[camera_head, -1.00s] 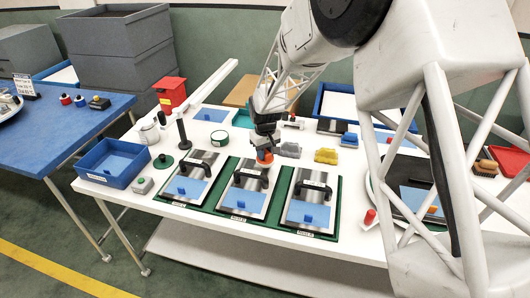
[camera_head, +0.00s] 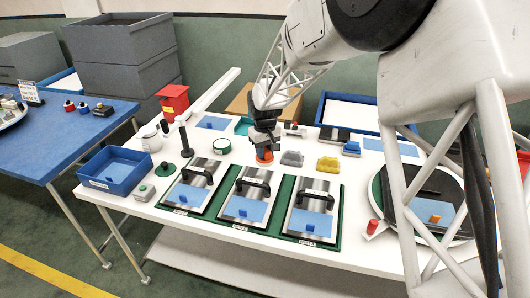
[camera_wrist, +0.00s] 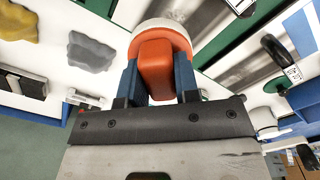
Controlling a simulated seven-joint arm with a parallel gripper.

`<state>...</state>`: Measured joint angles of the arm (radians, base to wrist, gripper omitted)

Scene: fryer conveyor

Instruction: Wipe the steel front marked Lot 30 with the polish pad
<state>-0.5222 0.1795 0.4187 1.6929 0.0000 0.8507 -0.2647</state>
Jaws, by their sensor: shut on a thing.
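My gripper (camera_head: 264,141) is shut on the orange handle of the polish pad (camera_wrist: 157,65). In the wrist view the handle sits between both fingers, with the round white pad beyond it. In the head view the orange pad (camera_head: 264,156) is at the back edge of the middle steel front (camera_head: 252,172); I cannot tell if it touches. Three steel fronts with black handles lie in a green frame: left (camera_head: 205,166), middle and right (camera_head: 318,186). Each has a blue patch on its lower part. Their front labels are too small to read, so I cannot tell which is Lot 30.
Grey (camera_head: 292,158) and yellow (camera_head: 328,164) lumps lie right of my gripper. A black post (camera_head: 185,140) and a blue bin (camera_head: 117,168) stand left. A round black turntable (camera_head: 437,197) is at right, partly behind my arm. The white table's front strip is clear.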

